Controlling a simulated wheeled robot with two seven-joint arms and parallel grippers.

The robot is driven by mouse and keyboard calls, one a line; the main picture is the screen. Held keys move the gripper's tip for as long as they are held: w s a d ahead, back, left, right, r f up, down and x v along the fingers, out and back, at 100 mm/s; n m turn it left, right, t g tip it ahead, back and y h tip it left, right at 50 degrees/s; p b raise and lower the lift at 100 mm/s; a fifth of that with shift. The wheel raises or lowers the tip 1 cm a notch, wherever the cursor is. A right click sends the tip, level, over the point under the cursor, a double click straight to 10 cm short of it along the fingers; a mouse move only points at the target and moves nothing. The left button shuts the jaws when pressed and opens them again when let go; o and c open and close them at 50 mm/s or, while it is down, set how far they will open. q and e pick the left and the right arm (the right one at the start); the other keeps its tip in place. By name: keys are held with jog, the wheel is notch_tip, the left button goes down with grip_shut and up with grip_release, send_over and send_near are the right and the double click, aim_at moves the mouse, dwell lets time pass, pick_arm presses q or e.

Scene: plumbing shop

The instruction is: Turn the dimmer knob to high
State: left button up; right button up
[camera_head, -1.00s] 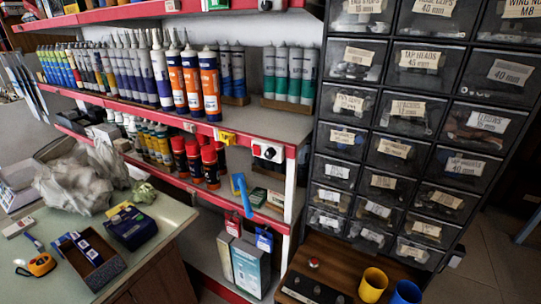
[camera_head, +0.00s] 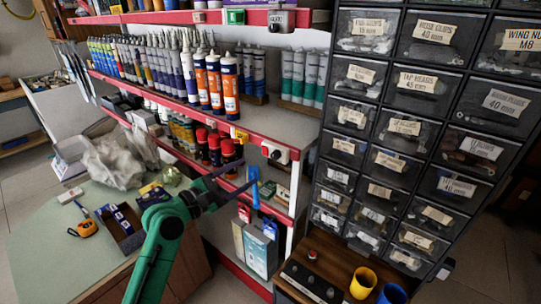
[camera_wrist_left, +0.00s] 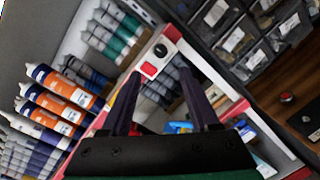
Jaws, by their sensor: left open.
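The dimmer is a small white box (camera_head: 274,152) with a red button and a black round knob (camera_head: 276,155), fixed on the red shelf edge near the post. It also shows in the left wrist view, where the black knob (camera_wrist_left: 161,50) sits at the upper right of the white box. The knob's setting is too small to read. My left gripper (camera_head: 245,177) is open and empty, below and left of the dimmer in the head view. In the left wrist view the knob lies just beyond and between its two dark fingers (camera_wrist_left: 160,76). My right gripper is not in view.
A blue tool (camera_head: 253,186) hangs close to my left fingers. Orange tubes (camera_head: 214,86) and red-capped cans (camera_head: 228,152) stand on the shelves to the left. A black drawer cabinet (camera_head: 325,180) stands to the right. The counter (camera_head: 50,245) is at lower left.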

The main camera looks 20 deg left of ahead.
aim_at(273, 157)
pick_arm(q)
jog(key=p+x, duration=0.2)
jog(key=x, duration=0.7)
jog(key=shift+w+d, duration=0.2)
jog(key=shift+d, duration=0.05)
grip_shut()
